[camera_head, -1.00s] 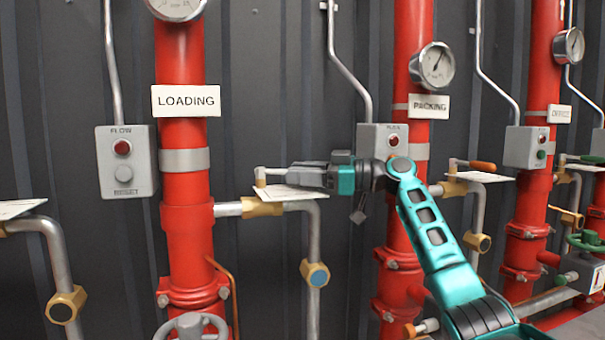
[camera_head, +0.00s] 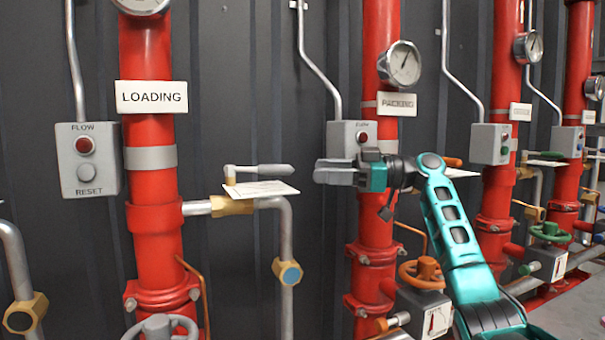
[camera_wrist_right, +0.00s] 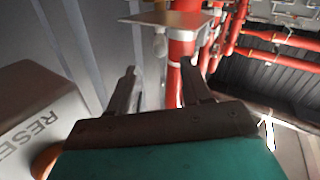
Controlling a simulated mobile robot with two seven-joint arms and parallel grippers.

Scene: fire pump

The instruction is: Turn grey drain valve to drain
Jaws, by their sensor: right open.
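The grey drain valve handle (camera_head: 262,170) sits above a brass valve body (camera_head: 231,206) beside the red LOADING pipe (camera_head: 155,246). It lies about level, its free end pointing right, above a white card (camera_head: 262,190). My right gripper (camera_head: 320,172) is a short gap to the right of the handle's free end, at about the same height. It is open and empty, and its two spread fingers show in the right wrist view (camera_wrist_right: 158,82). I cannot surely make out the grey handle in that view. My left gripper is in neither view.
A grey FLOW/RESET box (camera_head: 89,160) is on the wall at left. A second grey box (camera_head: 350,138) is behind my right gripper, near the red PACKING pipe (camera_head: 375,225). A grey outlet pipe (camera_head: 287,235) drops below the valve. More red pipes stand at right.

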